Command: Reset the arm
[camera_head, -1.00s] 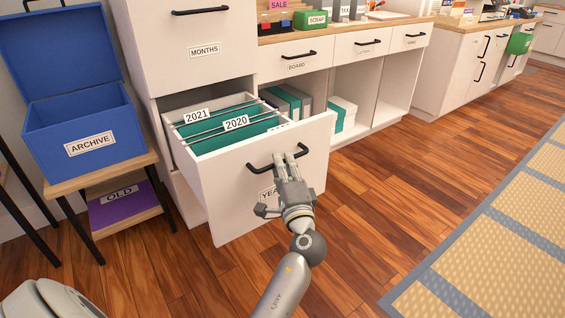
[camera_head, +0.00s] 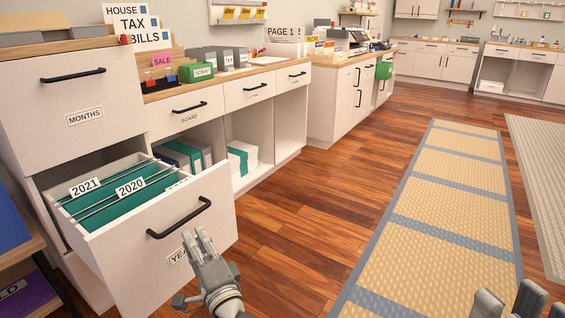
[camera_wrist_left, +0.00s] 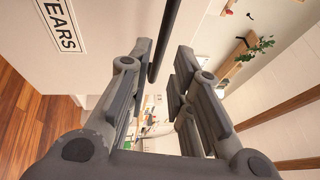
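My left gripper (camera_head: 203,240) is just in front of the pulled-out lower drawer, slightly below and right of its black handle (camera_head: 180,219). In the left wrist view, the left fingers (camera_wrist_left: 160,75) are open with nothing held. The handle (camera_wrist_left: 165,35) shows beyond the gap between them, and the YEARS label (camera_wrist_left: 62,25) is at upper left. The open drawer (camera_head: 150,255) holds green hanging files tabbed 2021 (camera_head: 85,187) and 2020 (camera_head: 131,187). My right gripper (camera_head: 510,300) is partly in view at the bottom right corner, its fingertips apart and empty; the rest is cut off.
A closed MONTHS drawer (camera_head: 85,118) is above the open one. Low cabinets (camera_head: 270,110) run along the wall to the back. A blue box (camera_head: 12,225) stands at the left edge. Wood floor (camera_head: 300,235) and a tan mat (camera_head: 440,205) lie clear at right.

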